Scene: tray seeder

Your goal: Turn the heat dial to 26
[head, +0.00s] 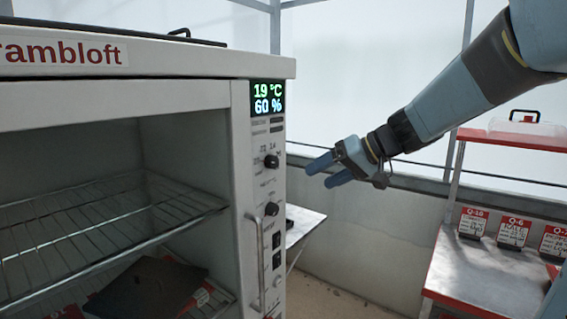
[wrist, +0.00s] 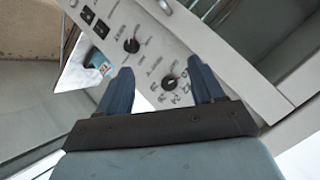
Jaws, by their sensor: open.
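The upper black dial (head: 271,161), ringed by small numbers, is on the cabinet's narrow front panel below the display (head: 267,98), which reads 19 °C and 60 %. I take it to be the heat dial, but its label and pointer setting are too small to read. A second black dial (head: 271,209) sits lower. My gripper (head: 322,173) is open and empty, right of the panel and apart from it, with blue fingers toward the upper dial. In the wrist view, the upper dial (wrist: 168,83) appears between the fingers, and the lower dial (wrist: 131,46) lies farther up and left.
The cabinet's open front shows a wire shelf (head: 100,225) and dark trays (head: 150,285) below. A vertical handle (head: 257,262) stands beside switches under the dials. A small table (head: 302,222) is behind; a red-edged rack (head: 490,272) with labelled packets is right. Free air surrounds my gripper.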

